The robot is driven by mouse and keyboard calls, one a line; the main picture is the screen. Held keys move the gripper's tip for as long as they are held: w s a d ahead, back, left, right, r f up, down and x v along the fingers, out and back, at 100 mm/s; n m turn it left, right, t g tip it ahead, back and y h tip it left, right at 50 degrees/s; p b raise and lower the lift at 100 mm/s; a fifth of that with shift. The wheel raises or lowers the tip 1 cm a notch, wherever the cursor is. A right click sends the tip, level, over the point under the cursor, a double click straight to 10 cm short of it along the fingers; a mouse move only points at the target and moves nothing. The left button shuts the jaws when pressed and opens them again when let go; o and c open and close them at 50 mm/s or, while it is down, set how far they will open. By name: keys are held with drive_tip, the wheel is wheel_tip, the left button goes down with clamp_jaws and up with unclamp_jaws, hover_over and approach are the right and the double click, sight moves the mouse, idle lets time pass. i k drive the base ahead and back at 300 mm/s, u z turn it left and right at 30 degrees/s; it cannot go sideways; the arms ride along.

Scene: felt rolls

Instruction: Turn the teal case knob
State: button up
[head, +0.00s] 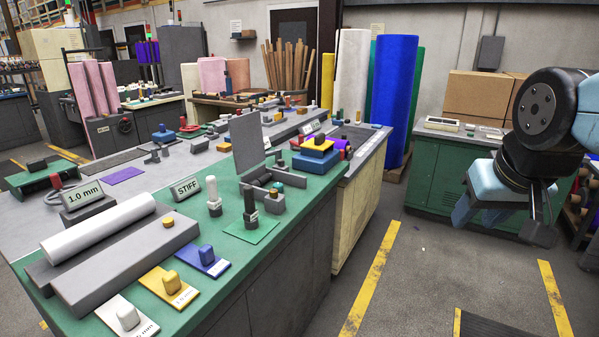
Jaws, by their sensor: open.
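A grey case (258,177) with its flat lid standing upright sits on the green-topped bench. A small teal-green knob (277,187) shows at the case's front right; it is too small to tell how it is turned. My gripper (503,222) hangs at the right of the head view, over the floor, well apart from the case and to its right. It points downward, its fingers are spread, and nothing shows between them.
Dark and pale upright handles (250,207) stand in front of the case. A blue-and-yellow stack (316,151) stands to its right. A white roll (98,227) and knobbed coloured plates (202,261) lie nearer. Open floor (420,260) separates the bench from my gripper; a green cabinet (452,178) stands behind.

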sight(279, 186)
drive_tip(key=u, duration=0.25)
drive_tip(key=i, duration=1.2)
drive_tip(key=u, duration=0.65)
drive_tip(key=k, duration=0.75)
drive_tip(key=u, duration=0.2)
drive_tip(key=i, duration=0.8)
drive_tip(key=z, duration=0.1)
